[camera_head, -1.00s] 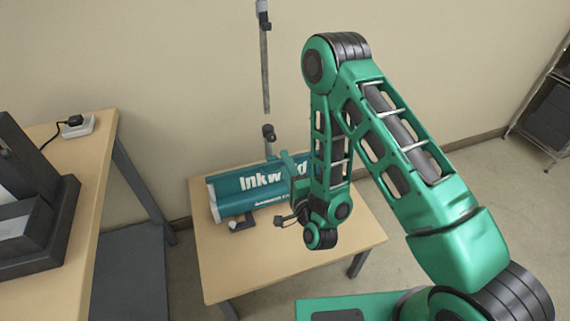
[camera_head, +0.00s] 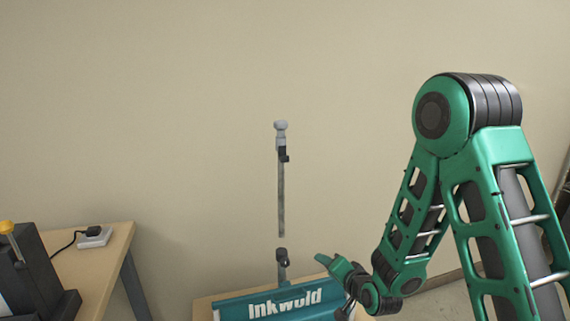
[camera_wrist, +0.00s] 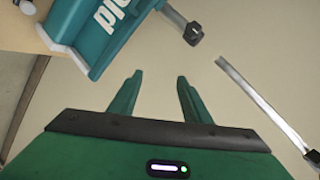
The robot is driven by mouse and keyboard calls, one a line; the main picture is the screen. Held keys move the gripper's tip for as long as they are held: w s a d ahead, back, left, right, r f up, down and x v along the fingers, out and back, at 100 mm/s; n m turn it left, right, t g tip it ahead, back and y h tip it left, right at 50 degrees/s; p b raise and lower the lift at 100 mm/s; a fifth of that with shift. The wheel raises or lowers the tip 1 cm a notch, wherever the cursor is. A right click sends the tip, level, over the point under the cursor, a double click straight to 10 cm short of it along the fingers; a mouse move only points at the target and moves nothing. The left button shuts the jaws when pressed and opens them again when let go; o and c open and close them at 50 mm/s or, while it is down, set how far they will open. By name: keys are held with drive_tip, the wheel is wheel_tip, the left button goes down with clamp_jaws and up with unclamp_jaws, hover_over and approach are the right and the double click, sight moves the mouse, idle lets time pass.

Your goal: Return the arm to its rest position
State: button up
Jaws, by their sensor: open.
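My arm is green and bends at a high elbow on the right of the head view. My gripper (camera_head: 336,266) is at the lower middle of that view, at the right end of the teal box lettered "Inkwold" (camera_head: 285,304). In the wrist view my gripper (camera_wrist: 158,88) has two green fingers spread apart with nothing between them. The teal box also shows in the wrist view (camera_wrist: 100,42), beyond the fingers to the upper left, apart from them.
A grey pole (camera_head: 281,195) stands upright before the wall, with a short clamp piece (camera_head: 282,262) below it. A wooden table (camera_head: 82,262) at left holds a white socket block (camera_head: 94,237) and a dark machine (camera_head: 36,280). The wall area above is clear.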

drive_tip(key=s+d+r+n+g+h, duration=0.1)
drive_tip(key=s+d+r+g+h, duration=0.15)
drive_tip(key=s+d, duration=0.4)
drive_tip(key=s+d+r+g+h, duration=0.1)
drive_tip(key=s+d+r+g, duration=0.15)
drive_tip(key=d, duration=0.65)
drive_tip(key=s+d+r+n+g+h, duration=0.1)
drive_tip(key=s+d+r+g+h, duration=0.1)
drive_tip(key=s+d+r, duration=0.45)
drive_tip(key=s+d+r+g, duration=0.2)
drive_tip(key=s+d, duration=0.1)
drive_tip(key=s, duration=0.8)
drive_tip(key=s+d+r+g+y, duration=0.1)
drive_tip(key=s+d+r+g, duration=0.1)
drive_tip(key=s, duration=1)
drive_tip(key=shift+s+d+m+g, duration=0.2)
drive_tip(key=shift+d+m+g, duration=0.2)
drive_tip(key=shift+g, duration=0.2)
drive_tip(key=shift+y, duration=0.25)
drive_tip(key=shift+w+f, duration=0.2)
drive_tip(key=shift+w, duration=0.45)
drive_tip(key=shift+c, duration=0.2)
